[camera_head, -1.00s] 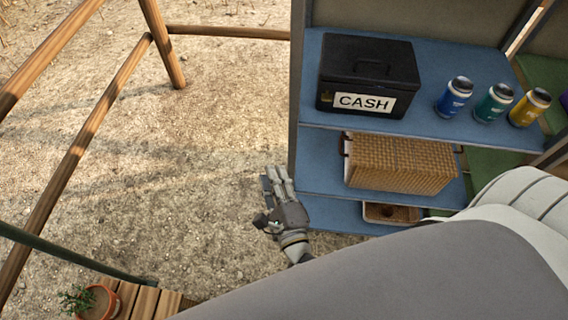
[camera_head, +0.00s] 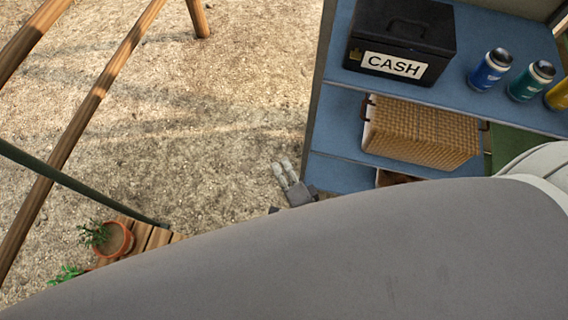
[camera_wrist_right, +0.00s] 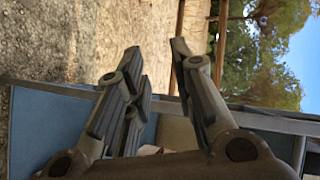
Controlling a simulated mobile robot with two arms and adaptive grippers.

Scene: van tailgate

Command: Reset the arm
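My right gripper (camera_head: 283,172) shows just above the edge of my large grey arm in the head view, beside the left edge of the shelf unit (camera_head: 335,150). Its fingertips point up, and its base is hidden behind the arm. In the right wrist view the right gripper (camera_wrist_right: 155,65) has its fingers spread apart with nothing held between them. Part of a blue shelf (camera_wrist_right: 45,130) shows behind the fingers there. My left gripper is in neither view.
A black cash box (camera_head: 400,40), a blue bottle (camera_head: 490,70), a teal bottle (camera_head: 530,82) and a yellow one stand on the upper shelf. A wicker basket (camera_head: 420,130) is below. A potted plant (camera_head: 112,240) and wooden poles are left. Sandy ground (camera_head: 200,120) is open between.

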